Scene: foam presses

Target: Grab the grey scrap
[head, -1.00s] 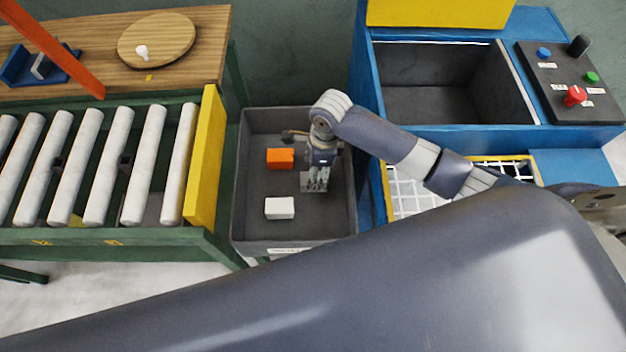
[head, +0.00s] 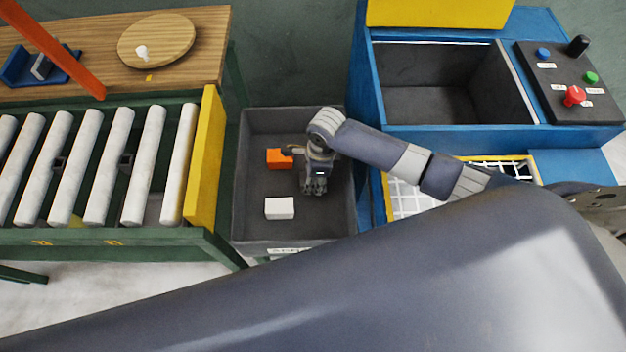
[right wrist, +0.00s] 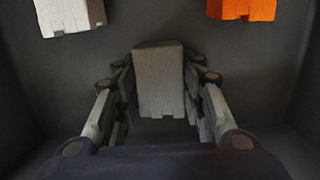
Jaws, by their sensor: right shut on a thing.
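The grey scrap (right wrist: 160,80) is a block with notched edges. In the right wrist view it stands between the two fingers of my right gripper (right wrist: 160,105), which is shut on it. In the head view my right gripper (head: 314,187) points down inside the dark grey bin (head: 262,225), and the grey scrap cannot be made out there. My left gripper is not in view.
An orange block (head: 279,158) and a white block (head: 279,208) lie in the bin, left of my right gripper. A roller conveyor (head: 110,165) with a yellow end plate (head: 205,160) stands left. A blue press (head: 460,138) with an open chamber stands right.

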